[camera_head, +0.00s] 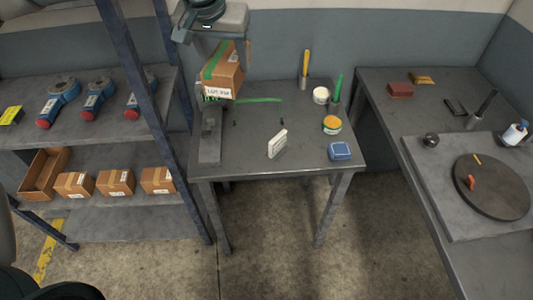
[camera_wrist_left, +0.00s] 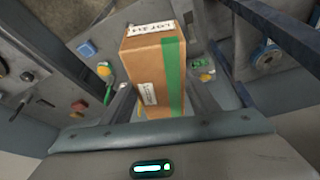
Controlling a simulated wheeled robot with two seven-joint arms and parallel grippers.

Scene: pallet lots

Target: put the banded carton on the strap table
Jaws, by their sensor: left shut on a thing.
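The banded carton (camera_head: 222,76) is a brown box with a green band and a white lot label. My left gripper (camera_head: 219,50) is shut on it and holds it above the back left of the strap table (camera_head: 240,160). In the left wrist view the carton (camera_wrist_left: 155,75) sits between the gripper's fingers (camera_wrist_left: 160,100), its green band facing right. A gap under the carton is hard to judge, and its far side is hidden. My right gripper is not in view.

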